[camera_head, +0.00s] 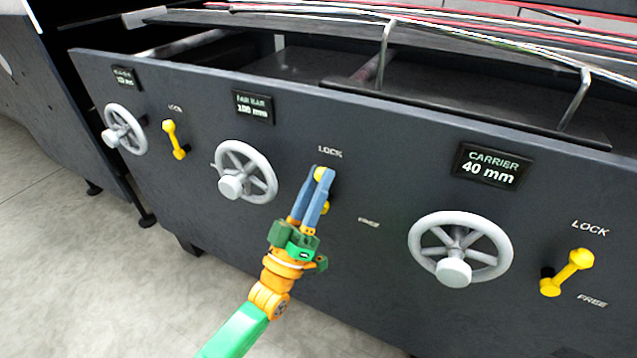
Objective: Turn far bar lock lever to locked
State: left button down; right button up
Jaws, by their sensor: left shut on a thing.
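The far bar lock lever (325,208) is yellow and sits on the dark panel, right of the handwheel under the "FAR BAR 100 mm" display (253,107). My left gripper (319,175) has blue fingers shut on the lever's yellow knob. The knob is at the upper end, just below the LOCK label (330,152); the pivot is below it, partly hidden by the fingers. The lever stands nearly upright. The FREE label (368,222) is to the lower right. My right gripper is not in view.
The far bar handwheel (262,172) is close on the left of the gripper. The carrier handwheel (490,258) and carrier lock lever (568,272) are on the right. Another handwheel (126,128) and yellow lever (174,140) are on the left. Free floor (100,270) lies before the panel.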

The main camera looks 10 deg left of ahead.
pick_arm(q)
jog(key=shift+r, duration=0.1)
jog(key=c, duration=0.9)
grip_release()
jog(key=v, duration=0.7)
jog(key=shift+b, duration=0.3)
